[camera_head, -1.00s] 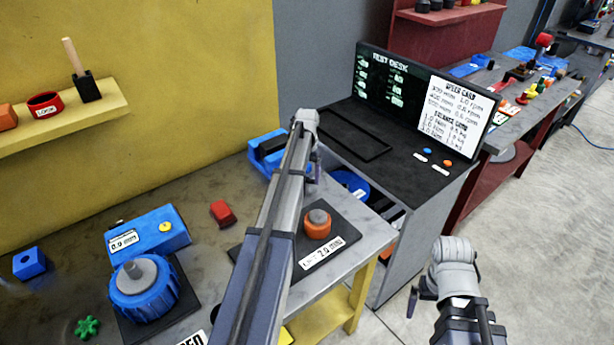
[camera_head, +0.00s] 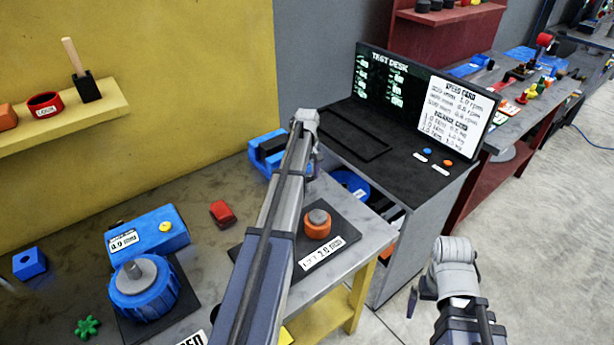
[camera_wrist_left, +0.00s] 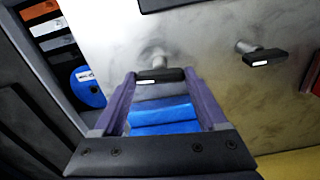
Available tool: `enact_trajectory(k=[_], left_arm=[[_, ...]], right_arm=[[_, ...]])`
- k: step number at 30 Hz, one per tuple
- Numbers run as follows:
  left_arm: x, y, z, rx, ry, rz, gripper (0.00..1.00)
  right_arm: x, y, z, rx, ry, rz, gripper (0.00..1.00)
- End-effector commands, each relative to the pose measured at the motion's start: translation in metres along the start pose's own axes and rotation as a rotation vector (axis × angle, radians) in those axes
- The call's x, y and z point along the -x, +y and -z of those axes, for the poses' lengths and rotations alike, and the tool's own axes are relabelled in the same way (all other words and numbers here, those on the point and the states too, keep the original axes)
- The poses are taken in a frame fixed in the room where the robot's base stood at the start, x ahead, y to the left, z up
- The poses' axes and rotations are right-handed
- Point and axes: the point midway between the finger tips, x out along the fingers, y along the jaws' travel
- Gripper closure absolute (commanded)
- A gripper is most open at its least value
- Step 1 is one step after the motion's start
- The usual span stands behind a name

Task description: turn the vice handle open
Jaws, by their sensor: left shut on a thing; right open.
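The blue vice (camera_head: 262,150) stands at the table's back edge in the head view, partly hidden behind my left arm. My left gripper (camera_head: 314,172) is at the vice's right side, mostly hidden by its own wrist. In the left wrist view, my left gripper (camera_wrist_left: 160,77) is shut on the vice handle (camera_wrist_left: 160,76), a black bar with a white mark on a grey shaft. Blue vice surfaces (camera_wrist_left: 163,115) show between the fingers. My right gripper (camera_head: 413,298) is open and empty, off the table's right side, over the floor.
A second black handle (camera_wrist_left: 265,58) is to the right in the wrist view. On the table are an orange knob (camera_head: 317,224) on a dark plate, a red block (camera_head: 222,213) and a blue dial (camera_head: 143,292). The test desk (camera_head: 425,185) stands close behind, at the right.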

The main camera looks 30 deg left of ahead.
Motion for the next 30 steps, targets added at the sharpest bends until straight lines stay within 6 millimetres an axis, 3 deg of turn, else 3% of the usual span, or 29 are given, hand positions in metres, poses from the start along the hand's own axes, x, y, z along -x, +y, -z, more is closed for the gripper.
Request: enact_trajectory(k=[10, 26, 27, 30], left_arm=[[0.0000, 0.0000, 0.0002, 0.115, 0.000, 0.000, 0.81], [0.0000, -0.0001, 0.0003, 0.132, 0.000, 0.000, 0.81], [0.0000, -0.0001, 0.0003, 0.132, 0.000, 0.000, 0.21], [0.0000, -0.0001, 0.0002, 0.132, 0.000, 0.000, 0.09]], right_arm=[[0.0000, 0.0000, 0.0000, 0.000, 0.000, 0.000, 0.00], [0.0000, 0.0000, 0.0000, 0.000, 0.000, 0.000, 0.00], [0.0000, 0.0000, 0.0000, 0.000, 0.000, 0.000, 0.00], [0.0000, 0.0000, 0.0000, 0.000, 0.000, 0.000, 0.00]])
